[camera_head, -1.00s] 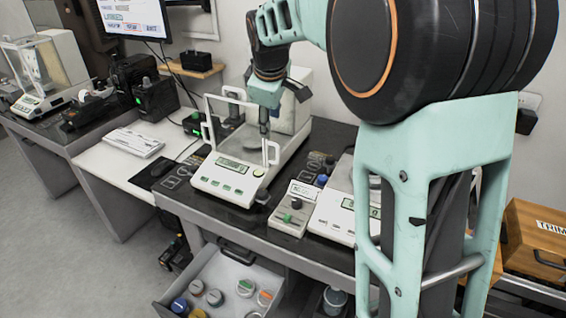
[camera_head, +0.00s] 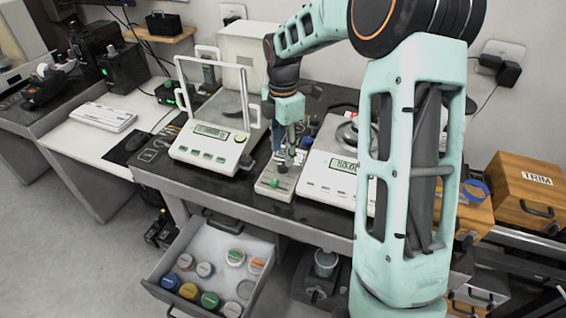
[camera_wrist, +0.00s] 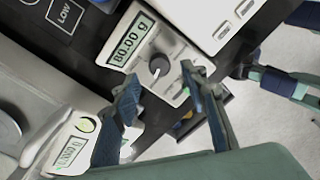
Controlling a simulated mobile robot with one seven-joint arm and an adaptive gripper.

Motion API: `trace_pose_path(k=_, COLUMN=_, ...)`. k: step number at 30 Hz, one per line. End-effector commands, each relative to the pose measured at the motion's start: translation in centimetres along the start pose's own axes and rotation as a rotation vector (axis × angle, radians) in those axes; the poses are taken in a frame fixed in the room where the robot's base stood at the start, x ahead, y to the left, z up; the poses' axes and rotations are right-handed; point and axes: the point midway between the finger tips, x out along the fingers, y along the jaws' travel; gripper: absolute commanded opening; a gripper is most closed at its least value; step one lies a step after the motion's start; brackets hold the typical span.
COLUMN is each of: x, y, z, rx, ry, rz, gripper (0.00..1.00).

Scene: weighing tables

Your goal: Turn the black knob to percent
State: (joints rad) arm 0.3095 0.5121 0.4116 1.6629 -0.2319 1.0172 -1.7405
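The black knob (camera_wrist: 158,66) is on a small pale control box (camera_wrist: 172,44) whose display reads 80.00 g in the wrist view. My gripper (camera_wrist: 160,78) is open, with one blue-grey finger on each side of the knob. The fingertips look apart from the knob; their exact height above it is hard to tell. The black knob is mostly hidden by the fingers there.
A balance with a glass shield (camera_head: 206,148) stands left of the box, and a flat scale (camera_head: 325,182) stands close on its right. An open drawer (camera_head: 214,240) with several lidded jars juts out below the table. A TRIM box (camera_head: 525,190) is at right.

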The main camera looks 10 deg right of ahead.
Motion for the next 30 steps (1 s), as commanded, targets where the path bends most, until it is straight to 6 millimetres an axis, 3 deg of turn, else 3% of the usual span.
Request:
trace_pose_path(k=3, x=2.3, y=0.0, z=-0.1, rx=-0.001, ry=0.001, rz=-0.003, gripper=0.4)
trace_pose_path(k=9, x=4.5, y=0.0, z=0.0, rx=0.002, ry=-0.001, rz=0.0, gripper=0.4)
trace_pose_path(k=20, x=4.9, y=0.0, z=0.0, rx=0.002, ry=-0.001, rz=0.002, gripper=0.4)
trace_pose_path(k=30, x=4.9, y=0.0, z=0.0, rx=0.002, ry=-0.001, rz=0.001, gripper=0.04)
